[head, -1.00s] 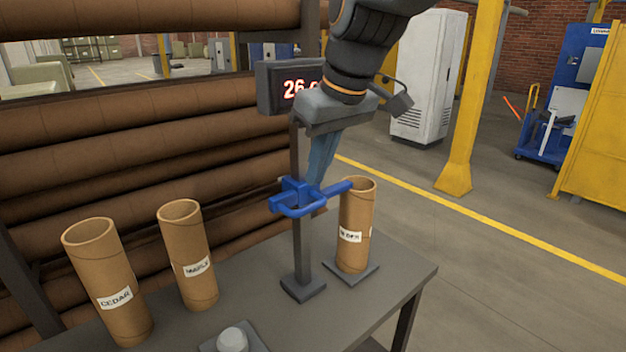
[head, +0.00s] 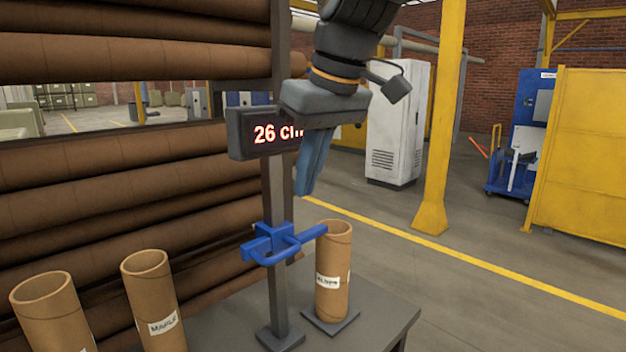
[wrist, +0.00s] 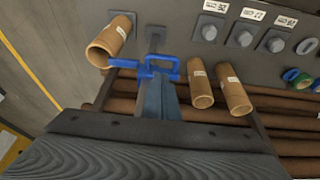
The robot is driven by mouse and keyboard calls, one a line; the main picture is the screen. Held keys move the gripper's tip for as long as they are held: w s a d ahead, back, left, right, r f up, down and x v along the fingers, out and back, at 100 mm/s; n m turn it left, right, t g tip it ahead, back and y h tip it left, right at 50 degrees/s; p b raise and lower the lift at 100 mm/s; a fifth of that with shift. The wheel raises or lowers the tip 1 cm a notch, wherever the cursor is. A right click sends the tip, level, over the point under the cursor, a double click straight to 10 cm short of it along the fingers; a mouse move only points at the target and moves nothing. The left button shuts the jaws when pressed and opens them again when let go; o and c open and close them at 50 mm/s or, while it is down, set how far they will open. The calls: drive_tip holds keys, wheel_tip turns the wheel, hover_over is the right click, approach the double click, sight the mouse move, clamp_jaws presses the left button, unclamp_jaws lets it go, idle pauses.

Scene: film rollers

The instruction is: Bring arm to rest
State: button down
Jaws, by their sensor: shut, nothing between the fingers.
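My gripper (head: 308,190) hangs fingers down in the head view, in front of the dark display (head: 250,132) that reads "26 c" with the rest partly covered. Its blue-grey fingers are together with nothing between them. In the wrist view the closed fingers (wrist: 160,98) show at the centre. Below and to the left of the fingertips is a blue clamp-like fixture (head: 272,243) on a grey post, apart from them. A labelled cardboard tube (head: 332,275) stands upright on a grey square plate beside the fixture's arm.
Two tubes stand at the left of the table, one labelled MAPLE (head: 155,300) and another (head: 50,315) cut by the frame. Large brown rolls (head: 130,180) fill the rack behind. Grey plates with round knobs (wrist: 242,38) line the table in the wrist view. Open floor lies to the right.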

drive_tip(key=w+d+f+m+h, duration=0.2)
drive_tip(key=d+f+m, duration=0.3)
drive_tip(key=d+f, duration=0.95)
drive_tip(key=s+d+f+m, duration=0.1)
drive_tip(key=s+d+f, duration=0.2)
drive_tip(key=f, duration=0.2)
drive_tip(key=s+d+f+m+g, duration=0.1)
drive_tip(key=s+d+f+m, duration=0.1)
drive_tip(key=f, duration=0.4)
drive_tip(key=s+d+f+m+g+h, duration=0.1)
drive_tip(key=s+d+f, duration=0.3)
drive_tip(key=d+f, duration=0.1)
drive_tip(key=shift+d+f+m, duration=0.2)
drive_tip(key=shift+f+m, duration=0.1)
drive_tip(key=shift+f, duration=0.25)
